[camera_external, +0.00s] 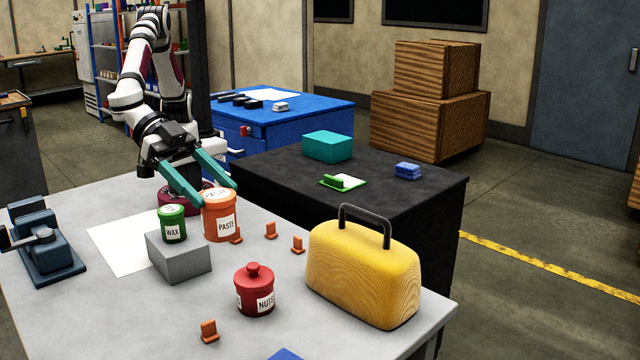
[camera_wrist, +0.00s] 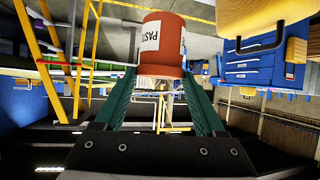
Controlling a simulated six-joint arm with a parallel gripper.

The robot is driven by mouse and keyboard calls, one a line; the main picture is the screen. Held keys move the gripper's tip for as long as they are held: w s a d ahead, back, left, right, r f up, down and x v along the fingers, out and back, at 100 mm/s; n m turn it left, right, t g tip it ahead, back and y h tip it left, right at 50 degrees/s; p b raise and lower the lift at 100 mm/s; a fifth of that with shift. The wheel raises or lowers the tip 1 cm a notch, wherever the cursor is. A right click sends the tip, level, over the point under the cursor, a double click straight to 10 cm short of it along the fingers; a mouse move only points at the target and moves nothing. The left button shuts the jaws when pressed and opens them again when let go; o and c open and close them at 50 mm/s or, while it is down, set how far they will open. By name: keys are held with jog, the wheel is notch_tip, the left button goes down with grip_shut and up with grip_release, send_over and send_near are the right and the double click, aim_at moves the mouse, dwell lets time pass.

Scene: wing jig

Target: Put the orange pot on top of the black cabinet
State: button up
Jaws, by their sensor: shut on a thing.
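The orange pot (camera_external: 221,222) has a white PASTE label and stands upright over the grey table. My gripper (camera_external: 217,194) has its two teal fingers on either side of the pot near its lid, and it is shut on it. In the wrist view the orange pot (camera_wrist: 163,50) sits between the tips of the fingers of my gripper (camera_wrist: 163,72). Whether its base touches the table is hard to tell. The black cabinet (camera_external: 430,188) stands behind and to the right of the table, with a bare dark top between a few small things.
On the cabinet are a teal box (camera_external: 327,146), a green item on a card (camera_external: 343,181) and a blue block (camera_external: 407,170). A green WAX tin (camera_external: 172,223), grey block (camera_external: 179,258), red NUTS jar (camera_external: 255,291) and yellow handled case (camera_external: 364,274) stand on the table.

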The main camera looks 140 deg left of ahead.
notch_tip(320, 180, up, 2)
jog(key=a+n+g+y, duration=0.4)
jog(key=a+n+y, duration=0.35)
jog(key=a, duration=1.65)
jog(key=s+a+n+g+y, duration=0.2)
jog(key=s+a+n+g, duration=0.6)
jog(key=a, duration=0.6)
jog(key=shift+m+t, duration=0.45)
jog(key=shift+t, duration=0.15)
jog(key=a+f, duration=0.4)
jog(key=f, duration=0.1)
jog(key=s+a+f, duration=0.1)
jog(key=a+f, duration=0.3)
jog(key=f, duration=0.2)
jog(key=a+f, duration=0.4)
jog(key=f, duration=0.1)
jog(key=shift+s+a+f, duration=0.1)
jog(key=shift+s+f, duration=0.05)
jog(key=shift+s, duration=0.1)
jog(key=shift+f, duration=0.1)
